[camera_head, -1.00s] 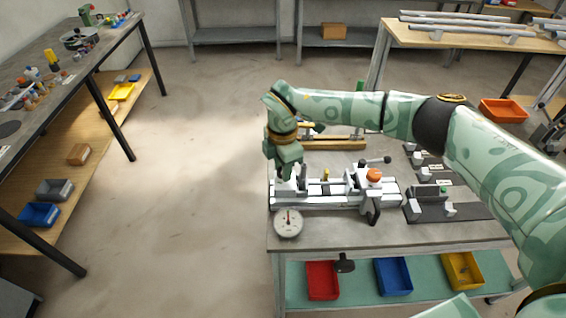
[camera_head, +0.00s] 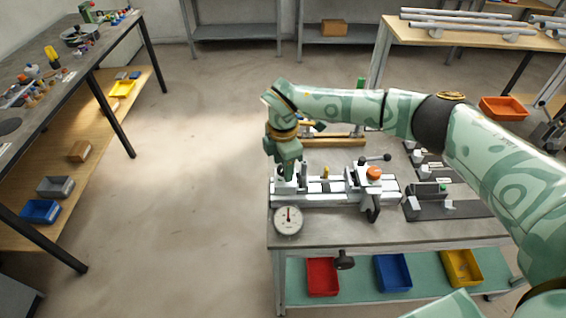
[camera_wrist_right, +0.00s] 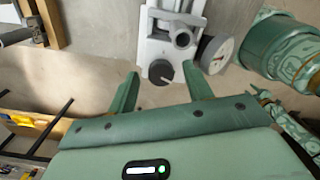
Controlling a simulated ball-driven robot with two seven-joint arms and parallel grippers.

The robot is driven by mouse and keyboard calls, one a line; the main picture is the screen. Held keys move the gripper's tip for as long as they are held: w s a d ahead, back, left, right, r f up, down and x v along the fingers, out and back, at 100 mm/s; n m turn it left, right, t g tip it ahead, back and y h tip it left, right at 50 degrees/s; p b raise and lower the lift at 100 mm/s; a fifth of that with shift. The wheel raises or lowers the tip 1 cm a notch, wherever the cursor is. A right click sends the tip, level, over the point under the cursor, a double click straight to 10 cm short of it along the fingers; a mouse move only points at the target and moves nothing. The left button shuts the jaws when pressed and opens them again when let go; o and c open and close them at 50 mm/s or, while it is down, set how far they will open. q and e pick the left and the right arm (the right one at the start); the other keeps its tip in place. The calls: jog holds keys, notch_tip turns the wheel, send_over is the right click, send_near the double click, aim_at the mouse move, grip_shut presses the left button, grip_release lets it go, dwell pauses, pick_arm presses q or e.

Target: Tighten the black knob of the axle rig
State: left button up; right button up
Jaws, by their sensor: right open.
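The axle rig (camera_head: 335,192) is a pale grey and white rail fixture near the front of the workbench, with an orange cap (camera_head: 374,173) towards its right end. My right gripper (camera_head: 287,180) points down at the rig's left end. In the right wrist view the black knob (camera_wrist_right: 161,71) has a pale mark and sits at the end of the rig. The open fingers of my right gripper (camera_wrist_right: 162,88) are on either side of a gap in line with the knob. I cannot tell whether they touch it. The gripper hides the knob in the head view. My left gripper is not in view.
A round dial gauge (camera_head: 288,219) sits close to the rig's left end. A dark bracket fixture (camera_head: 445,207) is to the right. Red (camera_head: 322,277), blue (camera_head: 393,272) and yellow (camera_head: 461,268) bins are on the shelf below. Open floor lies to the left.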

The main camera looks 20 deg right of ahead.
notch_tip(320, 180, up, 16)
jog(key=shift+r+p, duration=0.15)
jog(key=shift+p, duration=0.3)
